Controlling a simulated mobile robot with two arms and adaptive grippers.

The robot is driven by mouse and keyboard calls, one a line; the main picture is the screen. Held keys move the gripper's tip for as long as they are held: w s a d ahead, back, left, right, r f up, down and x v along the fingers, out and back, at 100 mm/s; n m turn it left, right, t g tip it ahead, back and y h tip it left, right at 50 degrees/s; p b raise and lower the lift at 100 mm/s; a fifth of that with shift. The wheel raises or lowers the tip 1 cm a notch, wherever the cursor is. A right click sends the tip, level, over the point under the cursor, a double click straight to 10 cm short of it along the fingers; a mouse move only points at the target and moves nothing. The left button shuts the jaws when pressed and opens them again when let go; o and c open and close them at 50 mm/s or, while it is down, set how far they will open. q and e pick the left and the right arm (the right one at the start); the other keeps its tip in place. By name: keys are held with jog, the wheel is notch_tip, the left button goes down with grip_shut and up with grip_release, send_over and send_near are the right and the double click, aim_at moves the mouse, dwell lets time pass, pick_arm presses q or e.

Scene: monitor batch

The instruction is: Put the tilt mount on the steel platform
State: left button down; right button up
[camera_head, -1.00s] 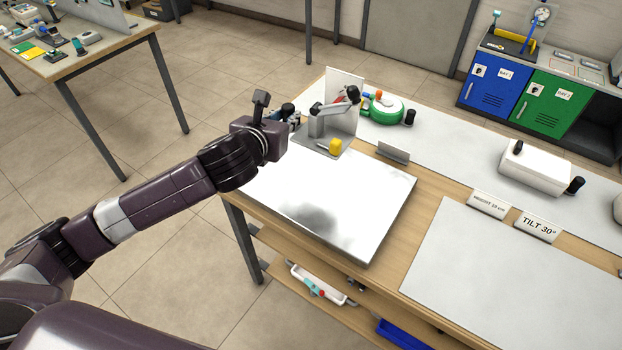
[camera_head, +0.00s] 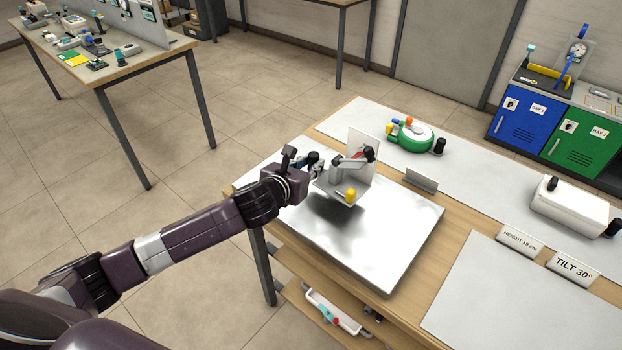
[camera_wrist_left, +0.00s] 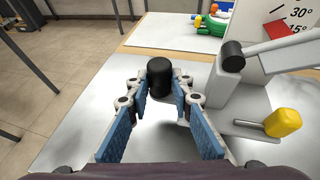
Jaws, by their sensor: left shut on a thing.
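The tilt mount (camera_head: 350,186) is a grey bracket with a flat base, a yellow knob, black knobs and a white upright scale plate. It is over the back left part of the shiny steel platform (camera_head: 395,240), with a dark blurred patch on the steel below it. It looks raised off the steel. My left gripper (camera_head: 314,166) is shut on the mount at its left side. In the left wrist view, the blue-padded fingers (camera_wrist_left: 158,112) flank a black knob (camera_wrist_left: 159,74) beside the bracket; the exact contact is hard to see. My right gripper is not in view.
A blank small plate (camera_head: 421,180) stands behind the platform. A green round device (camera_head: 412,137) and a white box (camera_head: 570,207) stand farther back. A height sign (camera_head: 517,242) and "TILT 30°" sign (camera_head: 573,268) border a grey mat (camera_head: 510,305). The platform's front is clear.

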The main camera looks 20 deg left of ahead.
aim_at(311, 188)
pick_arm(q)
jog(key=shift+f, duration=2.4)
jog(key=c, duration=1.7)
grip_release()
jog(key=shift+c, duration=0.2)
jog(key=shift+s, duration=0.1)
jog(key=v, duration=1.2)
jog(key=shift+b, duration=0.35)
